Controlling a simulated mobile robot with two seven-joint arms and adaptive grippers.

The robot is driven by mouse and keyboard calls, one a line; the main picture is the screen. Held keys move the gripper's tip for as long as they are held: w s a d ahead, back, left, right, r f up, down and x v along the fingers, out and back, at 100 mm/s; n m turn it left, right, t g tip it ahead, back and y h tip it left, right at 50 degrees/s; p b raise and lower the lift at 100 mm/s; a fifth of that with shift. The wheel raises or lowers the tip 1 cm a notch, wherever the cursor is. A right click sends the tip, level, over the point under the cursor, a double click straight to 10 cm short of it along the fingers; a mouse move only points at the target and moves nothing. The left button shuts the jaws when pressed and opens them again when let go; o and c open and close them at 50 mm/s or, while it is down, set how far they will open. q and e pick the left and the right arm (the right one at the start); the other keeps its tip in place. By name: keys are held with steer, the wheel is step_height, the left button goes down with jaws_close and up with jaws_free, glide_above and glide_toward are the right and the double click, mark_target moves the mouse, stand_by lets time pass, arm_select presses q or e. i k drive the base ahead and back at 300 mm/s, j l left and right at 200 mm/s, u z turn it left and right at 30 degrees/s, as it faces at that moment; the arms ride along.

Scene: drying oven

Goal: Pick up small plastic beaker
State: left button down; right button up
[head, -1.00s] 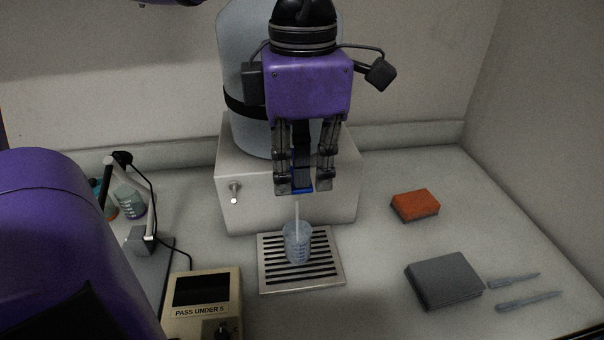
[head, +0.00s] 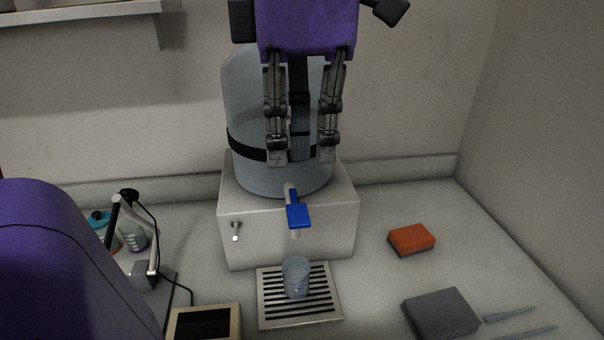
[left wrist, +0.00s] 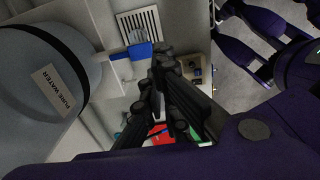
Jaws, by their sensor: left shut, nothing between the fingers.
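The small plastic beaker (head: 296,278) is clear and stands upright on the slotted drip tray (head: 264,315), below the tap with the blue lever (head: 299,215). The beaker also shows small in the left wrist view (left wrist: 137,36), partly hidden by the blue lever. I cannot tell how much water it holds. My left gripper (head: 302,158) is shut and empty. It points down in front of the water tank, above the tap and clear of the beaker. My right gripper is not in view.
The water tank (head: 245,110) stands on a white box (head: 325,235) behind the tray. An orange sponge (head: 411,239), a grey block (head: 440,312) and pipettes (head: 510,314) lie to the right. A panel device (head: 233,322) and a lamp-like stand (head: 145,268) are at left.

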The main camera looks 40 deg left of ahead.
mark_target(296, 269)
steer(key=k+l, duration=1.2)
steer(key=k, duration=0.05)
